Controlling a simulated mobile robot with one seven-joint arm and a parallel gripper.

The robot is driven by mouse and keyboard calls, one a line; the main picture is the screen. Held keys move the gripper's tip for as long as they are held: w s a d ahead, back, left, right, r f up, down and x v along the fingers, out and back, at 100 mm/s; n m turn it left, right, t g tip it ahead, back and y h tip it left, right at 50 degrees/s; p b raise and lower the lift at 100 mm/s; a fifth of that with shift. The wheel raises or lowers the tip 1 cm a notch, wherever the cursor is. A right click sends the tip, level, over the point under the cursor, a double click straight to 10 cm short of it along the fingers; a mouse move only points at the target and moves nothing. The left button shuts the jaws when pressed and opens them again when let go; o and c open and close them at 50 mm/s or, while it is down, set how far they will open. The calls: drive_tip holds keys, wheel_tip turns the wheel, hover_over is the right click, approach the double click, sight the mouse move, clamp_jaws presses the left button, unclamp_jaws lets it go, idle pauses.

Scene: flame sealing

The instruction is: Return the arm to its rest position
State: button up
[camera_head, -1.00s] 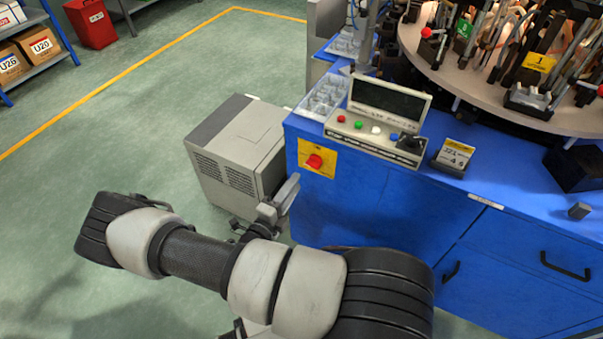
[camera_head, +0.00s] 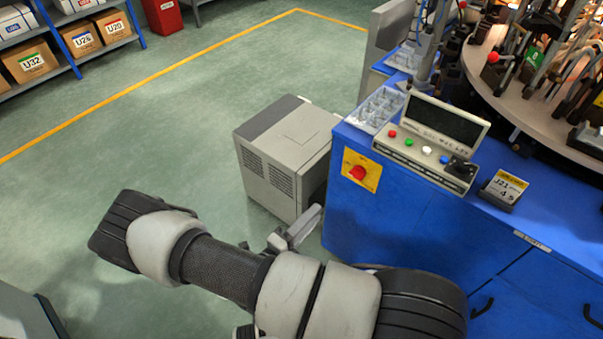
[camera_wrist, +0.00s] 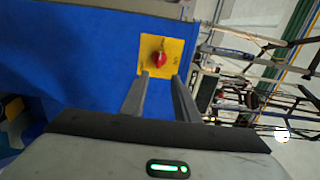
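My arm is bent across the lower part of the head view. My gripper (camera_head: 311,215) points toward the front corner of the blue workbench (camera_head: 420,215). In the wrist view my gripper (camera_wrist: 161,77) has two grey fingers apart with nothing held between them. Past the fingertips is a red knob (camera_wrist: 160,60) on a yellow plate (camera_wrist: 147,46), fixed to the bench's blue side. The knob also shows in the head view (camera_head: 358,173). The gripper looks apart from the knob.
A grey cabinet unit (camera_head: 287,155) stands on the floor just beyond my gripper. A control box (camera_head: 430,150) and a round turntable (camera_head: 500,80) are on the bench. A shelf with boxes (camera_head: 82,40) is at the back left. The green floor at left is open.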

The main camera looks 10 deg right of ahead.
drive_tip(key=s+r+n+g+y+p, duration=0.1)
drive_tip(key=s+r+n+y+p, duration=0.3)
drive_tip(key=r+n, duration=0.5)
drive_tip(key=s+r+n+g+y+p, duration=0.2)
drive_tip(key=s+r+n+y+p, duration=0.2)
drive_tip(key=r, duration=2.4)
drive_tip(key=s+r+n+g+y+p, duration=0.2)
drive_tip(key=s+r+n+y+p, duration=0.2)
drive_tip(key=r+n, duration=1.1)
wheel_tip(320, 180, up, 4)
drive_tip(key=y+p, duration=0.2)
drive_tip(key=p, duration=0.2)
drive_tip(key=shift+s+d+f, duration=0.15)
drive_tip(key=shift+d+f, duration=0.05)
drive_tip(key=shift+d, duration=0.1)
